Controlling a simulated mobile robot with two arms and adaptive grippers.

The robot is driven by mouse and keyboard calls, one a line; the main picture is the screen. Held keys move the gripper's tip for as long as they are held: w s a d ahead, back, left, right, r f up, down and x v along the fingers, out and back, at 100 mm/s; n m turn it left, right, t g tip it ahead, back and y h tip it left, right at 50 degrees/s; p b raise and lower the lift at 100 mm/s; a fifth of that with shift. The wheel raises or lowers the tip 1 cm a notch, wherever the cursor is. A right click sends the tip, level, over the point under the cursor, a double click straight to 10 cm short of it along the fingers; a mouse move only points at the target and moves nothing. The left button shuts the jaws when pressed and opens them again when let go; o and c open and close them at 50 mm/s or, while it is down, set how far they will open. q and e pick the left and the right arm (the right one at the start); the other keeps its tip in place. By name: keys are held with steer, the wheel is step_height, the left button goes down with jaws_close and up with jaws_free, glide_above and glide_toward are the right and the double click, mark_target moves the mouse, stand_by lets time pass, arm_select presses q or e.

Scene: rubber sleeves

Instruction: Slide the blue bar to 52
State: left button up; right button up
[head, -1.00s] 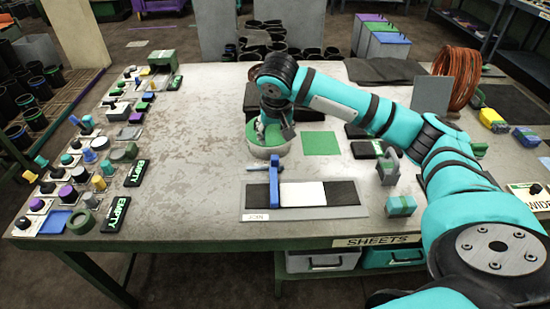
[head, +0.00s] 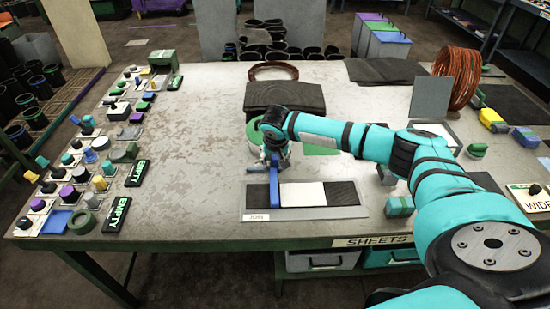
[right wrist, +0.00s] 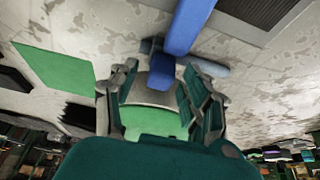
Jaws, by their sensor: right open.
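The blue bar (head: 274,186) stands across the left part of a grey plate (head: 350,211) with black and white sections, near the front of the table. My right gripper (head: 272,163) is just behind the bar's far end, pointing down. In the right wrist view the two fingers (right wrist: 172,88) are spread, and the blue end of the bar (right wrist: 190,22) lies just beyond their tips. I cannot tell whether a finger touches it. A number scale is not readable. My left gripper is not in view.
A green-topped round dish (head: 253,132) is partly hidden behind my right arm. Knobs and EMPTY signs (head: 117,214) line the left edge. The table's middle left is bare.

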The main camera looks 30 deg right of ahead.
steer(key=shift+w+f, duration=0.1)
steer(key=shift+f, duration=0.25)
steer(key=shift+c, duration=0.4)
steer(key=shift+d, duration=0.1)
jaws_close()
